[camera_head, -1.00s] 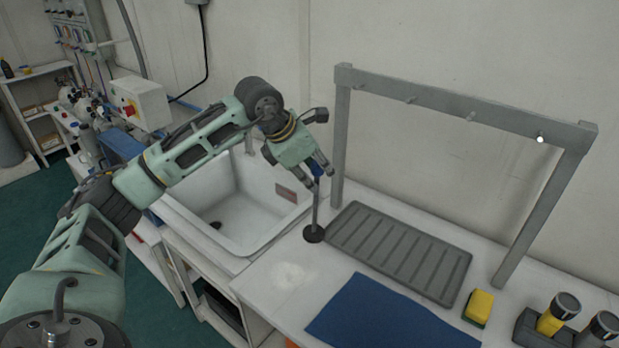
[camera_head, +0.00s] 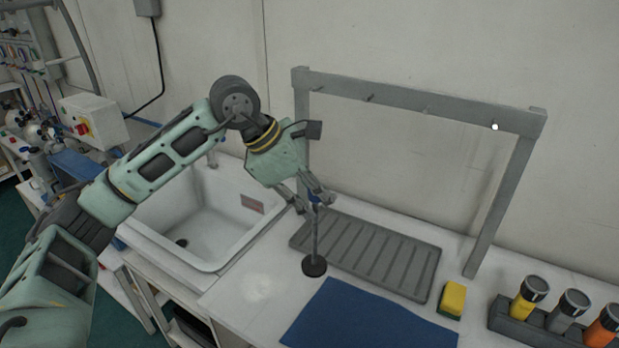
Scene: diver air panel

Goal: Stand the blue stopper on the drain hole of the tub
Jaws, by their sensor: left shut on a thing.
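The stopper (camera_head: 315,266) has a dark round base, a thin grey stem and a blue top. My left gripper (camera_head: 315,199) is shut on its blue top and holds it upright. The base is at the counter, in front of the ribbed mat's left end; I cannot tell whether it touches the surface. The white tub (camera_head: 207,212) is to the left of the gripper. Its dark drain hole (camera_head: 182,243) is open to view in the tub floor, apart from the stopper. My right gripper is not in view.
A grey rack frame (camera_head: 420,103) with pegs stands behind the grey ribbed mat (camera_head: 416,289). A blue cloth (camera_head: 365,322), a yellow sponge (camera_head: 453,298) and a holder with capped bottles (camera_head: 528,297) are on the counter (camera_head: 240,297). The tub's rim lies between stopper and drain.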

